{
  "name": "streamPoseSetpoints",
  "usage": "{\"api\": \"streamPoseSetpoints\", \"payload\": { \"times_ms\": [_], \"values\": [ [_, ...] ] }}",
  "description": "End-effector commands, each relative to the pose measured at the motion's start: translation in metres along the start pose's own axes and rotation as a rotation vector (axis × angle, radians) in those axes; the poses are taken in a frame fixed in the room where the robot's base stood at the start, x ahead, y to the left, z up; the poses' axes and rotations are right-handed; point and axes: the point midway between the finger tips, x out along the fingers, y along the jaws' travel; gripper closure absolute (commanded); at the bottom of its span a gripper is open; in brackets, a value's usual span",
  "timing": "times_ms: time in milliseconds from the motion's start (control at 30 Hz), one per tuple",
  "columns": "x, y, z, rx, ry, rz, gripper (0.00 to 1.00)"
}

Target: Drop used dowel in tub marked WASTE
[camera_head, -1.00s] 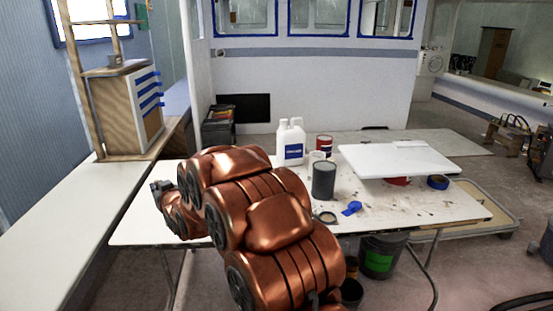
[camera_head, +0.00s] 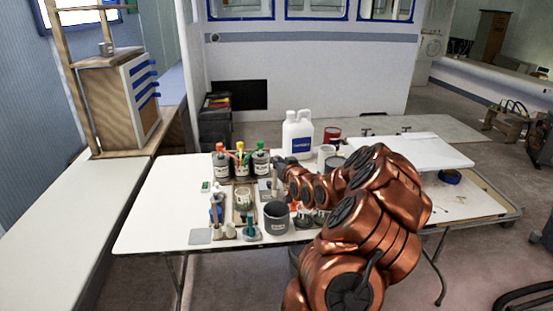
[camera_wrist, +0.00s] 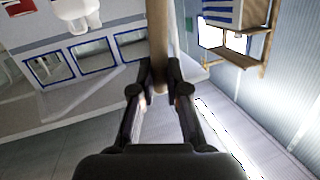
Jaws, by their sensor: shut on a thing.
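In the wrist view my gripper (camera_wrist: 160,78) is shut on a tan wooden dowel (camera_wrist: 158,38), which extends away from the fingers toward the top edge. In the head view my gripper (camera_head: 281,164) is a small dark shape at the left end of my copper arm, above the table (camera_head: 150,215). A dark grey tub (camera_head: 277,218) stands on the table's front part, below my gripper in the picture. Its pale marking is too small to read.
Several bottles with coloured caps (camera_head: 240,163) stand left of my gripper. A white jug (camera_head: 297,136) and a red tin (camera_head: 332,135) stand behind it. Small pots and brushes crowd the table left of the front tub. The table's left end is clear.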

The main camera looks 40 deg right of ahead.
Motion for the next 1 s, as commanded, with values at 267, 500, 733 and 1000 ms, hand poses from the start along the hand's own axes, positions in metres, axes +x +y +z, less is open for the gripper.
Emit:
{"api": "streamPoseSetpoints", "payload": {
  "times_ms": [267, 500, 733, 1000],
  "values": [
    [-0.004, 0.015, 0.003, 0.004, 0.002, 0.018, 1.00],
    [-0.003, 0.017, 0.014, 0.005, 0.001, 0.018, 1.00],
    [0.000, 0.018, 0.029, 0.005, 0.001, 0.016, 1.00],
    [0.002, 0.018, 0.050, 0.004, 0.001, 0.014, 1.00]
  ]
}}
